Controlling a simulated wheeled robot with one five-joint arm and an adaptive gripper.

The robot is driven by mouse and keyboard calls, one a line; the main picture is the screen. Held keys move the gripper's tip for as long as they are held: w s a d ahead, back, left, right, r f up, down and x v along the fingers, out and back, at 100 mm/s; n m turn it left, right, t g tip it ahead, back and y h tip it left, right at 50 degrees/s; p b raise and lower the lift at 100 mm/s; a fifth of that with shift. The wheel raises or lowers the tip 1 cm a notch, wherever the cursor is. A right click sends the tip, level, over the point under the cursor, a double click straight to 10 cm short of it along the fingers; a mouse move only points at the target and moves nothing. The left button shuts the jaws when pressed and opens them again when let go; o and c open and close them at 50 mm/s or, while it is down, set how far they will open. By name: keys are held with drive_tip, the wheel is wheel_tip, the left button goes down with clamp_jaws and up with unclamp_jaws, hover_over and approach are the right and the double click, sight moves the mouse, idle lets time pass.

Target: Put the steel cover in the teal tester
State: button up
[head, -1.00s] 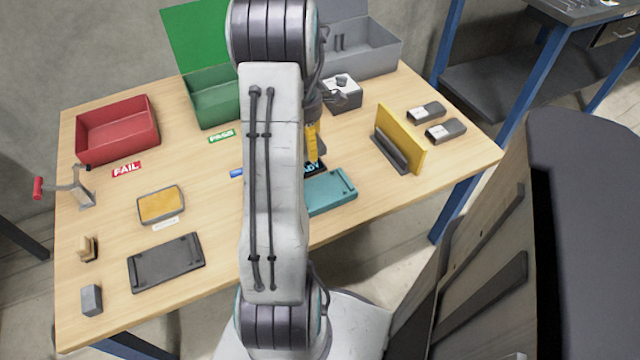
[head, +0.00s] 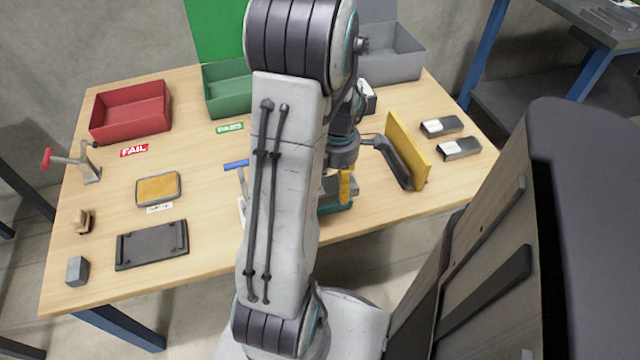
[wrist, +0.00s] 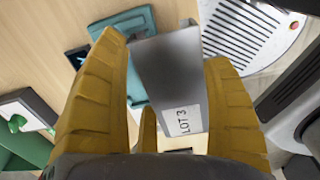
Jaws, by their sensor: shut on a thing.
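My gripper (wrist: 164,50) has its yellow fingers on both sides of a grey steel cover (wrist: 170,75) with a white "LOT 3" label, in the wrist view. The cover is held above the table. The teal tester (wrist: 136,88) lies behind and below it, to the left, partly hidden by a finger and the cover. In the head view my gripper (head: 346,187) is over the front edge area of the table. The teal tester (head: 336,209) shows only in part beneath it, behind my arm. The held cover cannot be made out in the head view.
A yellow upright plate (head: 408,150) stands just right of my gripper. Two dark and steel pieces (head: 441,127) lie beyond it. A blue-handled fixture (head: 236,164) stands left of my arm. Red (head: 130,112) and green (head: 226,92) bins stand at the back.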

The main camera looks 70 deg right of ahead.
drive_tip(key=w+d+f, duration=0.2)
drive_tip(key=w+d+f+b, duration=0.1)
drive_tip(key=w+d+f, duration=0.1)
drive_tip(key=w, duration=0.1)
drive_tip(key=shift+d, duration=0.15)
drive_tip(key=shift+f+b, duration=0.95)
drive_tip(key=shift+f, duration=0.95)
drive_tip(key=shift+f, duration=0.15)
drive_tip(key=o, duration=1.3)
drive_tip(key=shift+c, duration=0.2)
wheel_tip(320, 180, up, 12)
drive_tip(key=p, duration=0.3)
drive_tip(key=shift+p, duration=0.4)
